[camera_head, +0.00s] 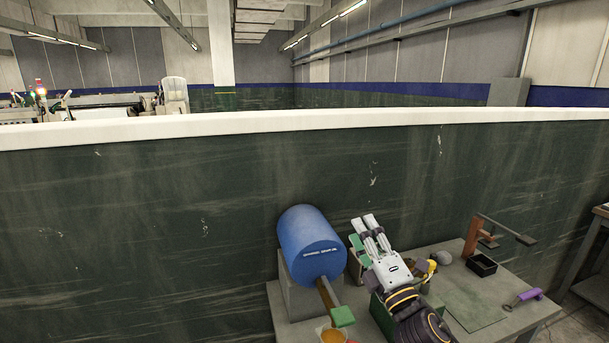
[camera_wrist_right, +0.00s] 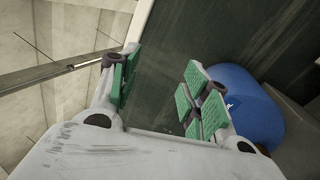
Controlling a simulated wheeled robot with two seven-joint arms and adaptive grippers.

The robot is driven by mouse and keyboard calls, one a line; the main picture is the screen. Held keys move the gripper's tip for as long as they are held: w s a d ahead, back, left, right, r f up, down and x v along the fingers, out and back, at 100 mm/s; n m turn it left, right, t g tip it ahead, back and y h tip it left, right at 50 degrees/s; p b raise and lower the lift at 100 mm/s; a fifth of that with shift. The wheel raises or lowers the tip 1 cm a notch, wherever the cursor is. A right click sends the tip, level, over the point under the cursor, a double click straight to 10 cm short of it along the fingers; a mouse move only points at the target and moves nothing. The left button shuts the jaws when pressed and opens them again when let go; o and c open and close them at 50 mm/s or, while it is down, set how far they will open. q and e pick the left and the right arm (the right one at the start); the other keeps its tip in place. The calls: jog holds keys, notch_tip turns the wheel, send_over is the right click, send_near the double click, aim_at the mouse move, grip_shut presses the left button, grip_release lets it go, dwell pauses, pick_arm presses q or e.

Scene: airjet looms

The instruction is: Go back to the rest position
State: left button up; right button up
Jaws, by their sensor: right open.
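My right gripper (camera_head: 371,232) is raised over the workbench in the head view, its fingers pointing up and away toward the dark green wall. In the right wrist view the same gripper (camera_wrist_right: 158,92) has its green finger pads wide apart with nothing between them. My left gripper is not in view.
The grey workbench (camera_head: 534,309) holds a small black tray (camera_head: 481,265), a purple-handled tool (camera_head: 525,297) and a brown bracket (camera_head: 473,236). A green bin is partly hidden under my right arm. A dark green wall (camera_head: 150,230) with a white top edge stands behind the bench.

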jog(key=s+d+f+m+g+h, duration=0.35)
jog(key=f+m, duration=0.35)
jog(key=f, duration=0.3)
jog(key=s+d+f+m+g+h, duration=0.2)
jog(key=d+f+m+g+h, duration=0.25)
jog(key=f+m, duration=0.45)
jog(key=s+f+m+g+y, duration=0.1)
jog(key=s+f+m+g, duration=0.65)
jog(key=s+f, duration=1.05)
jog(key=s+f+n+g+p, duration=0.1)
jog(key=s+f+g+p, duration=0.1)
jog(key=f, duration=1.2)
jog(key=s+f+n+g+p, duration=0.1)
jog(key=s+f, duration=0.2)
jog(key=f, duration=1.1)
jog(key=s+d+f+p, duration=0.1)
jog(key=s+d+f, duration=0.1)
jog(key=s+f, duration=0.6)
jog(key=s+d+f+g+p, duration=0.1)
jog(key=s+d+f+p, duration=0.1)
jog(key=s+f, duration=0.7)
jog(key=s, duration=0.5)
jog(key=shift+d+f, duration=0.2)
jog(key=shift+d, duration=0.1)
